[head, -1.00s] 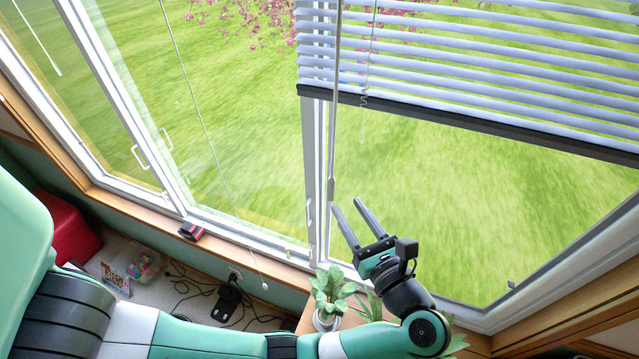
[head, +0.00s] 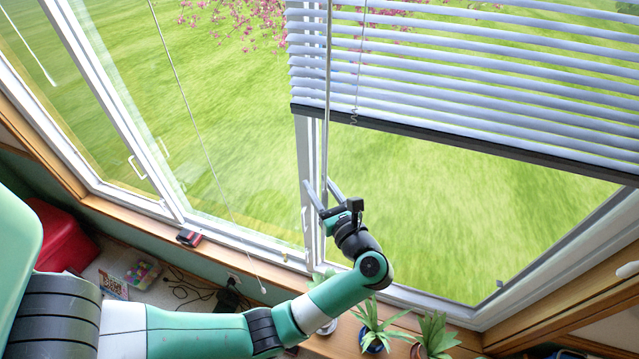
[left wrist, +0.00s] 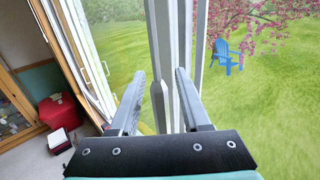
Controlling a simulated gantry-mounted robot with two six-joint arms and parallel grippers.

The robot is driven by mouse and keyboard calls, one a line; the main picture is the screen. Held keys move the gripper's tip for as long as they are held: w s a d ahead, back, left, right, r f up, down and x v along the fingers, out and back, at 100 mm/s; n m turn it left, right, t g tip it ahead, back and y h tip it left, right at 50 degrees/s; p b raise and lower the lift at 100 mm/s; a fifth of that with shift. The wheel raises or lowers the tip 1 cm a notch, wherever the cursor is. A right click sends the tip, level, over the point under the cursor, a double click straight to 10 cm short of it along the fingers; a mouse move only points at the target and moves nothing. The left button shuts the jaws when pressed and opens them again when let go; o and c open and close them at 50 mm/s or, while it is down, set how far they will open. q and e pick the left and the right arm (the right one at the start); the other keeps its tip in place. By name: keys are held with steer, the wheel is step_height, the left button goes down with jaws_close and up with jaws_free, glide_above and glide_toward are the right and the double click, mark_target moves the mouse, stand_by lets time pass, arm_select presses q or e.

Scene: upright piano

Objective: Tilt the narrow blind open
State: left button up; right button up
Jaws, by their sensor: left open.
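One slatted blind (head: 470,80) with white slats and a dark bottom rail hangs over the right window in the head view. I cannot tell whether it is the narrow one. A thin grey tilt wand (head: 327,80) hangs at its left end. My left gripper (head: 318,182) is open near the wand's lower end, beside the window post. In the left wrist view the wand's thicker lower end (left wrist: 158,100) appears between the open fingers (left wrist: 160,80), with no finger closed on it. My right gripper is not in view.
A pull cord (head: 190,115) hangs at the left window. Potted plants (head: 372,325) stand on the wooden ledge below my left arm. A red object (head: 60,235) and a clear box (head: 140,273) are lower left. A blue chair (left wrist: 227,57) is outside.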

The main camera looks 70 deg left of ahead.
arm_select(q)
jaws_close()
steer(key=shift+t, duration=0.3)
steer(key=m+t, duration=0.1)
steer(key=t, duration=0.1)
steer(key=m+t, duration=0.2)
steer(key=shift+w+p, duration=0.35)
steer(key=shift+w, duration=0.05)
jaws_free()
steer(key=shift+d, duration=0.2)
